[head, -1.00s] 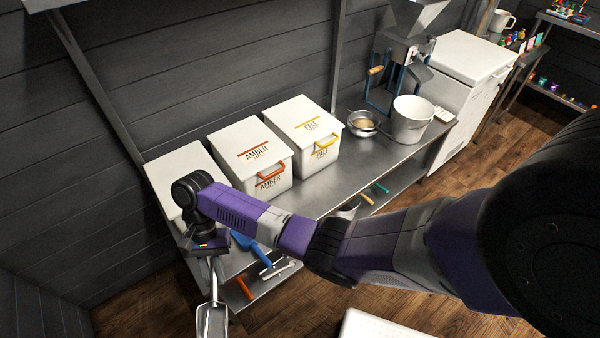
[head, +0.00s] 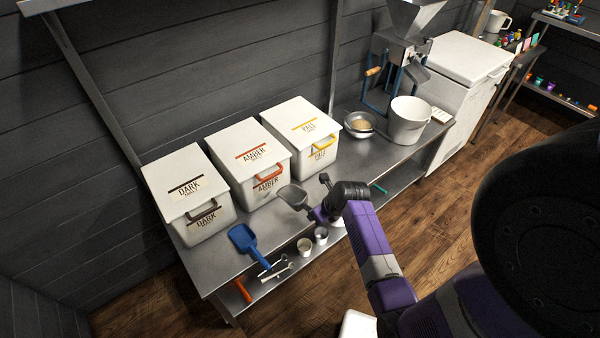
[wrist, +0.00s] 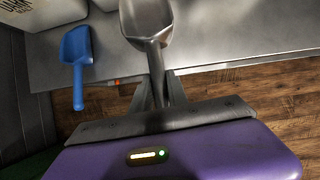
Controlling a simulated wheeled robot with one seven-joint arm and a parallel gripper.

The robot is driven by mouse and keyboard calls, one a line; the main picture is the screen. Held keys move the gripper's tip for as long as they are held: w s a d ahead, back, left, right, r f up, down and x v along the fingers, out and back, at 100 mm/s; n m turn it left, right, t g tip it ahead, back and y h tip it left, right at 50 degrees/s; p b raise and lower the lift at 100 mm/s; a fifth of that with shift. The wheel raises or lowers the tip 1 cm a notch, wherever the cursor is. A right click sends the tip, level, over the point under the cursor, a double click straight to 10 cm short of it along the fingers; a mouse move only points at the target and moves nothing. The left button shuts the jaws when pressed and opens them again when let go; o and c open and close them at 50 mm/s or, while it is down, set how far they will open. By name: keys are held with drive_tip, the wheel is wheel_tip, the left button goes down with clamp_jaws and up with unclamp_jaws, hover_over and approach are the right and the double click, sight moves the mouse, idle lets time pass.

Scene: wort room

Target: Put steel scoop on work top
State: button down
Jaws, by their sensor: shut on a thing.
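The steel scoop (head: 292,196) is a grey metal scoop. My gripper (wrist: 160,92) is shut on its handle, and the scoop's bowl (wrist: 147,20) points away from my gripper in the wrist view. In the head view my gripper (head: 316,214) is at the front edge of the steel work top (head: 215,258), with the scoop's bowl over the work top in front of the amber and pale bins. I cannot tell whether the bowl touches the surface. The handle is mostly hidden by my gripper in the head view.
A blue scoop (head: 246,243) lies on the work top at left. The dark bin (head: 188,190), amber bin (head: 249,160) and pale bin (head: 306,135) line the back. A bowl (head: 360,124) and white bucket (head: 408,120) stand at right. Cups and tools sit on a lower shelf (head: 330,238).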

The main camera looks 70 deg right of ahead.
drive_tip(key=shift+d+m, duration=0.25)
drive_tip(key=shift+m, duration=0.05)
drive_tip(key=shift+f, duration=0.35)
wheel_tip(320, 180, down, 9)
drive_tip(key=b, duration=0.1)
drive_tip(key=c, duration=1.3)
unclamp_jaws()
drive_tip(key=shift+f, duration=0.1)
